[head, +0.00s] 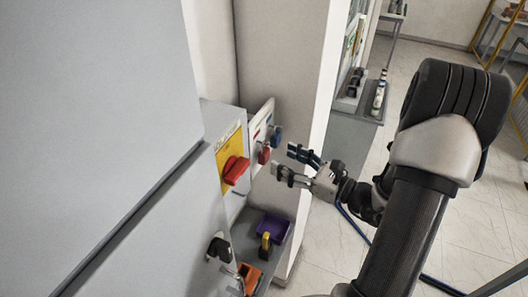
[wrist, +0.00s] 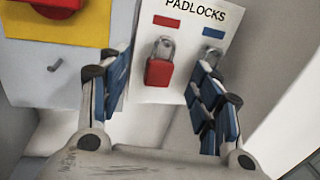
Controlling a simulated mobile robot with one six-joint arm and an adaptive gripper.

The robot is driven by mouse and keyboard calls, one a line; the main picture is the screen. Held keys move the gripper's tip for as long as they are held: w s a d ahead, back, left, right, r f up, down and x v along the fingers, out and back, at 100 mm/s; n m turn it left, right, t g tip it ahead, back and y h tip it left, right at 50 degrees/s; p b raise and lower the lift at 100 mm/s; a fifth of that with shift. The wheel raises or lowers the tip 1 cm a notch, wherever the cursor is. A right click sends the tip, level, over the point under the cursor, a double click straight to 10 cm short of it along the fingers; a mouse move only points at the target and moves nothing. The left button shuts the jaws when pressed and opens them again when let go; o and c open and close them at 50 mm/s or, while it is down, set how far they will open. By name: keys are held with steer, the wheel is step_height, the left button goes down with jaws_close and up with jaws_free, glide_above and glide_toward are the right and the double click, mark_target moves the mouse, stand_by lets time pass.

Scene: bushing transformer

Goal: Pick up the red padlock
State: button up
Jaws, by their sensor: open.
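The red padlock (wrist: 159,71) hangs by its metal shackle on a white board headed "PADLOCKS", below a red label (wrist: 167,21). In the head view the red padlock (head: 264,154) hangs on the side-mounted board. My gripper (head: 287,163) is open and empty, just to the right of the board and a little below the padlock's level. In the wrist view my gripper (wrist: 163,95) has its blue-padded fingers on either side of the red padlock, with the padlock framed between them and apart from both. A blue padlock (head: 277,134) hangs beside it; in the wrist view the right finger covers most of it.
A red rotary switch (head: 236,170) on a yellow plate sits left of the board on a grey box. Below, a grey shelf holds a purple bin (head: 273,226) and an orange bin (head: 250,277). A white wall column stands behind the board.

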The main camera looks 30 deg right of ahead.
mark_target(258, 147)
steer(key=x, duration=0.2)
steer(key=p+x, duration=0.1)
steer(key=x, duration=0.3)
steer(key=shift+w+f, duration=0.35)
steer(key=shift+s, duration=0.1)
steer(key=shift+d, duration=0.1)
steer(key=c, duration=1.2)
